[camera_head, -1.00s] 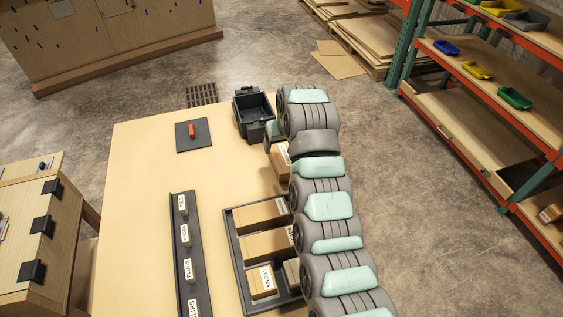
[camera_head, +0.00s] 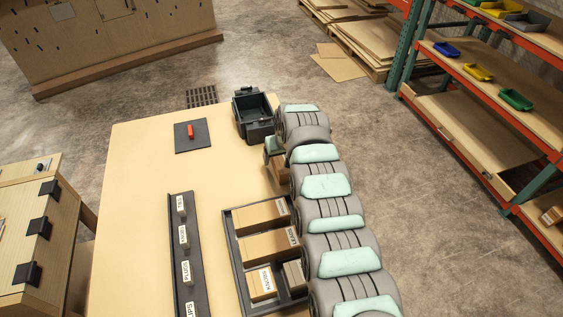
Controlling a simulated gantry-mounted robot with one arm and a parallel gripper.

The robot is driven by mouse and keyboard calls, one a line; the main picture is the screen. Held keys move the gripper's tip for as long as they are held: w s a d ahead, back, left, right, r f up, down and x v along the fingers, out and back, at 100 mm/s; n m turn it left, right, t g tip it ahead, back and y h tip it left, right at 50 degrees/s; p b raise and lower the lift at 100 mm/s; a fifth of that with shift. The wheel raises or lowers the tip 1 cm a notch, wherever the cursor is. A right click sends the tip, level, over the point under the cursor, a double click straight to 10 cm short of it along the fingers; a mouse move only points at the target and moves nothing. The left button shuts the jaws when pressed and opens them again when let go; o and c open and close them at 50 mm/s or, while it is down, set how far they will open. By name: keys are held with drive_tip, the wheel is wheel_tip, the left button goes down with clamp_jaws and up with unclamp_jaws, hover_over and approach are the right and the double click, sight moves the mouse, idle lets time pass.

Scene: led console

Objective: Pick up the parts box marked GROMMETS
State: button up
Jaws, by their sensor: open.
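No label reading GROMMETS is legible. A brown box (camera_head: 278,171) sits beyond the dark tray, partly covered by my wrist, and no label on it can be read now. In the tray (camera_head: 234,254) lie a brown box (camera_head: 262,213) with no readable label, a box marked LEADS (camera_head: 268,244), a box marked KNOBS (camera_head: 259,287), and a small box (camera_head: 293,273) partly behind my arm. My arm runs up the right side of the table, its wrist end over the box beyond the tray. My gripper's fingers are hidden behind the wrist.
A dark open bin (camera_head: 254,117) stands at the table's far edge. A dark plate (camera_head: 193,136) with a red piece (camera_head: 190,131) lies to its left. A dark labelled rail (camera_head: 183,245) runs left of the tray. The table's left side is clear.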

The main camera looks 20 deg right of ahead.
drive_tip(key=c, duration=1.6)
drive_tip(key=shift+r, duration=0.1)
